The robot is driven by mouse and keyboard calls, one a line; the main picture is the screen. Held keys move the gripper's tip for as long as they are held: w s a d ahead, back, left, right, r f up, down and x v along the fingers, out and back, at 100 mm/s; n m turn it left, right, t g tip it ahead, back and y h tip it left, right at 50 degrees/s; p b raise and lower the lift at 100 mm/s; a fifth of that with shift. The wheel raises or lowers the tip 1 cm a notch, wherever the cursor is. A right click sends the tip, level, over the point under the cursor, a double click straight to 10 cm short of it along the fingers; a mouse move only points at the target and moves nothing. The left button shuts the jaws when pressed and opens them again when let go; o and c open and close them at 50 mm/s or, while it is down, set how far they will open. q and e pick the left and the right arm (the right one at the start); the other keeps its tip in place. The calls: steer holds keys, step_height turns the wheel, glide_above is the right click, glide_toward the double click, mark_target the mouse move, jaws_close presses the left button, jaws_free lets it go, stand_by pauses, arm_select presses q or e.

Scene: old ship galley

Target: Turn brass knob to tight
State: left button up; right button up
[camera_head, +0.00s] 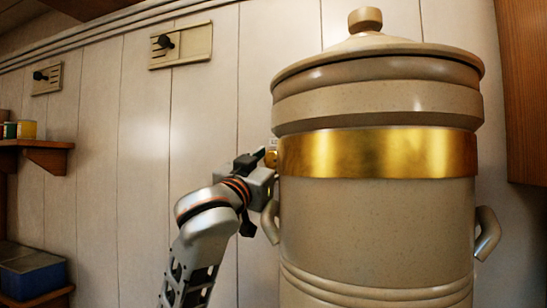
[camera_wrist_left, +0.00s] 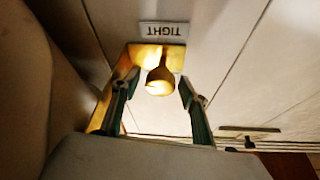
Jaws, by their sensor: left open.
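A brass knob (camera_wrist_left: 160,76) on a brass plate (camera_wrist_left: 136,52) is fixed to the pale wall in the left wrist view. A label (camera_wrist_left: 163,30) beside the plate reads TIGHT, upside down in this view. My left gripper (camera_wrist_left: 158,87) is open, with one finger on each side of the knob. No contact between the fingers and the knob is clear. In the head view my left gripper (camera_head: 264,160) reaches the wall beside the large crock (camera_head: 375,225); a small bit of brass (camera_head: 271,158) shows there, and the rest is hidden. My right gripper is not in view.
The crock, with a brass band (camera_head: 375,153) and side handles, stands close to the right of my left gripper. Two wall plates with dark knobs (camera_head: 181,45) (camera_head: 47,78) are at upper left. A shelf (camera_head: 35,148) is at far left. The wall between is clear.

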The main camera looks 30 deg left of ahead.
arm_select(q)
steer(key=shift+c, duration=0.4)
steer(key=c, duration=1)
steer(key=shift+m+h, duration=0.4)
steer(key=shift+m, duration=0.1)
steer(key=m+h, duration=0.2)
steer(key=m, duration=0.2)
steer(key=m+h, duration=0.1)
steer(key=m, duration=0.2)
steer(key=m+g+h, duration=0.1)
steer(key=m, duration=0.2)
steer(key=m+g+h, duration=0.1)
steer(key=m+g, duration=0.1)
steer(key=m, duration=0.2)
steer(key=shift+m, duration=0.4)
steer(key=shift+d+f+m+g+h, duration=0.15)
steer(key=shift+m+g, duration=0.2)
steer(key=shift+m, duration=0.4)
steer(key=shift+m+g+h, duration=0.15)
steer(key=shift+m+g, duration=0.2)
steer(key=shift+m, duration=0.4)
steer(key=shift+w, duration=0.1)
